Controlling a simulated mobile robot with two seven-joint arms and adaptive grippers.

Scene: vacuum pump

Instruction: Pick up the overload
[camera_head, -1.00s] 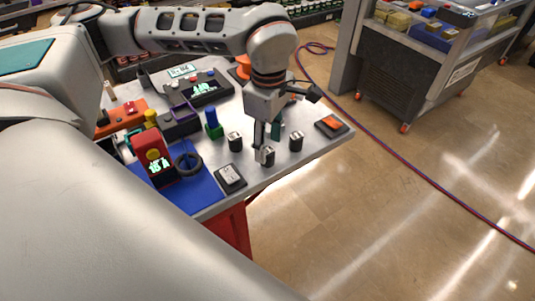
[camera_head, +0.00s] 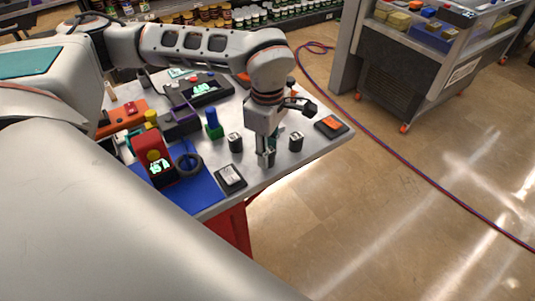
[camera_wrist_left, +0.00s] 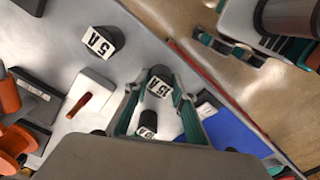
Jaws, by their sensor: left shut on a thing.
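The overload is a small black cylinder with a white label reading 15 A (camera_wrist_left: 158,86); in the head view it stands at the table's front (camera_head: 271,158), mostly hidden by my fingers. My left gripper (camera_head: 266,154) points down and is shut on it; its teal fingers show on both sides in the wrist view (camera_wrist_left: 157,103). A similar cylinder marked 5 A (camera_wrist_left: 98,42) stands to one side (camera_head: 296,141). A third cylinder (camera_head: 235,142) has a partly hidden label (camera_wrist_left: 148,131). Part of my right gripper (camera_wrist_left: 262,42) shows at the wrist view's upper right.
A red device with a lit display (camera_head: 157,162) and a dark ring (camera_head: 188,164) are on a blue mat (camera_head: 204,194). A dark-framed white plate (camera_head: 230,178) lies at the mat's edge. An orange switch plate (camera_head: 331,126) is near the right corner.

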